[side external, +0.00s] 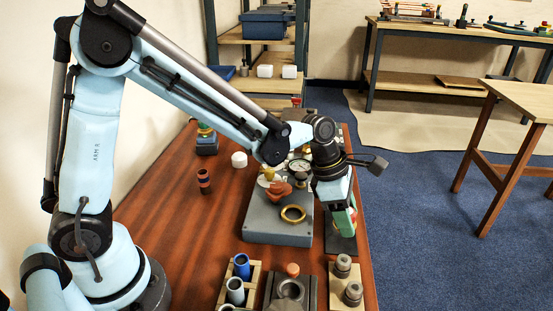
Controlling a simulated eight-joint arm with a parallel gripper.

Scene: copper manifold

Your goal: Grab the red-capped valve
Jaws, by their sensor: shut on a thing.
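My gripper (347,222) points down at the right side of the wooden bench, to the right of the grey manifold block. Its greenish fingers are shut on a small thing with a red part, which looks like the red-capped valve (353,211). The fingers hide most of it. It is low over a dark flat plate (341,245); I cannot tell whether it touches the plate.
The grey block (278,232) carries a brass ring (293,213), a copper-coloured piece (279,188) and a gauge (299,166). Holders with blue and grey cylinders (241,266) and dark knobbed parts (343,265) stand at the front.

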